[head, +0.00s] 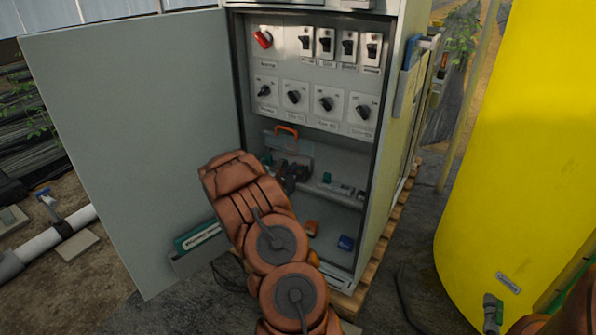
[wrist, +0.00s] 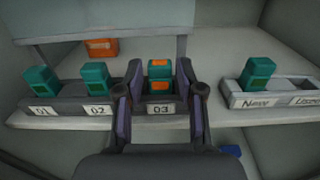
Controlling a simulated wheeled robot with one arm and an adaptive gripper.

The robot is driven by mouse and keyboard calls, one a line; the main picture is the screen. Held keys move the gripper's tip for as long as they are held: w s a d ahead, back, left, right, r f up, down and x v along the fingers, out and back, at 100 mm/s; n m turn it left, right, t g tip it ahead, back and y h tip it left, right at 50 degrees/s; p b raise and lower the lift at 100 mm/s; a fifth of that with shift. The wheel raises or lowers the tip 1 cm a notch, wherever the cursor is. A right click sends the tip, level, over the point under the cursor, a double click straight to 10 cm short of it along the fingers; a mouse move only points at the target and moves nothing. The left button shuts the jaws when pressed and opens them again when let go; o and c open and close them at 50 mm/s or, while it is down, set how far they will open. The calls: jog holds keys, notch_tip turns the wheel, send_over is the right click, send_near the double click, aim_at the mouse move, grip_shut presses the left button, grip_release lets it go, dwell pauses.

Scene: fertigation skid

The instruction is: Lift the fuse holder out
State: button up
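The D3 fuse holder (wrist: 160,75) is green with orange patches. My gripper (wrist: 160,68) is open, with one finger on each side of the D3 holder and what looks like a small gap to each. Another green holder (wrist: 258,73) stands in a lighter two-slot tray (wrist: 283,96) to the right; its other slot looks empty. In the head view my gripper (head: 290,172) is inside the cabinet; my arm hides most of the rack.
The cabinet door (head: 130,140) stands open on the left. Switches and knobs (head: 327,104) fill the panel above the shelf. An orange handle (head: 286,130) is behind the rack. Orange and blue items (head: 345,243) lie on the cabinet floor. A yellow tank (head: 520,150) stands right.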

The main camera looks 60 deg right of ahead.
grip_shut()
jog(key=shift+r, duration=0.1)
jog(key=shift+r+p, duration=0.5)
jog(key=shift+r, duration=0.65)
jog(key=a, duration=0.7)
jog(key=shift+s, duration=0.15)
dwell(0.5)
